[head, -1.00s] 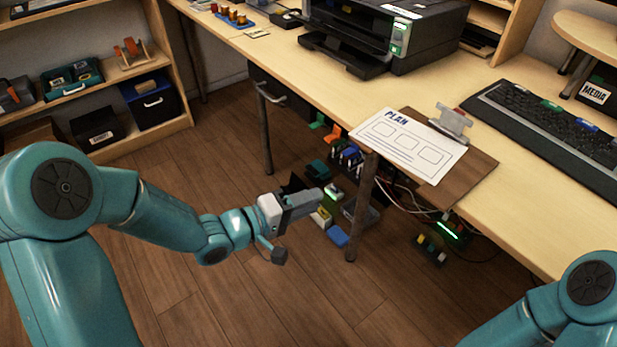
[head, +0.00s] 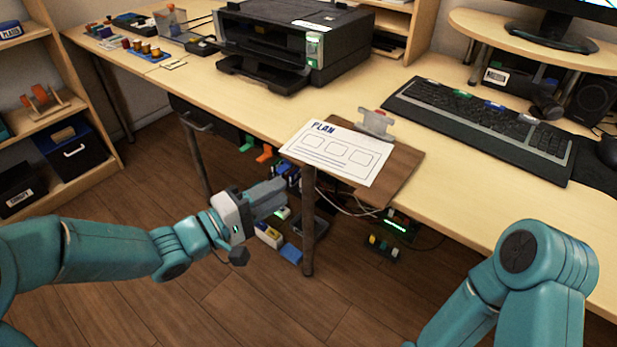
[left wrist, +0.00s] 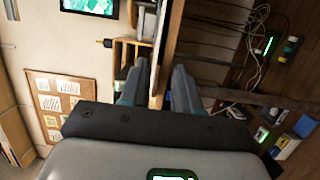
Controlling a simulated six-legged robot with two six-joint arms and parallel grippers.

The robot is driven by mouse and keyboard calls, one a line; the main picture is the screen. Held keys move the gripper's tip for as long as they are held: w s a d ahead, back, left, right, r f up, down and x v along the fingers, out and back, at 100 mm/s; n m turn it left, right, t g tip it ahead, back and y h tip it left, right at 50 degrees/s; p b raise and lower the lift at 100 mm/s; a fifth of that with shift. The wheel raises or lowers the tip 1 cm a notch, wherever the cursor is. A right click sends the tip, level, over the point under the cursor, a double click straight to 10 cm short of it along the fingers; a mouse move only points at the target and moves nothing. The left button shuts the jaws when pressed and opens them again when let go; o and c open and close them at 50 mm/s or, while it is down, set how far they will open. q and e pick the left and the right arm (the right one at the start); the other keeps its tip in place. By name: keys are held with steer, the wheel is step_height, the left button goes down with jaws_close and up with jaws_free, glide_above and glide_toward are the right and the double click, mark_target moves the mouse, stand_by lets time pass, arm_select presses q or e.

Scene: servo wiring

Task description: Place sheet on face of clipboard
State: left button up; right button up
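A white sheet headed PLAN (head: 335,152) lies at the table's front edge in the head view. It partly covers a brown clipboard (head: 404,172), and its left part reaches past the board. The clipboard juts over the table edge; its grey metal clip (head: 376,122) is at the back, near the sheet's far edge. I cannot tell whether the clip grips the sheet. My left gripper (head: 272,194) is below and left of the sheet, apart from it. In the left wrist view its two fingers (left wrist: 160,82) stand apart with nothing held. My right gripper is out of view.
A printer (head: 290,45) stands at the back of the table (head: 480,165). A keyboard (head: 480,125) lies right of the clipboard. A table leg (head: 308,230) stands close right of my left gripper. Cables and small blocks lie below the table. Shelves (head: 60,110) stand at left.

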arm_select(q)
steer(key=b, duration=0.2)
glide_toward(335, 163)
steer(key=x, duration=0.4)
steer(key=shift+w+f, duration=0.15)
steer(key=shift+w, duration=0.1)
steer(key=shift+w+d, duration=0.5)
steer(key=shift+d, duration=0.05)
jaws_close()
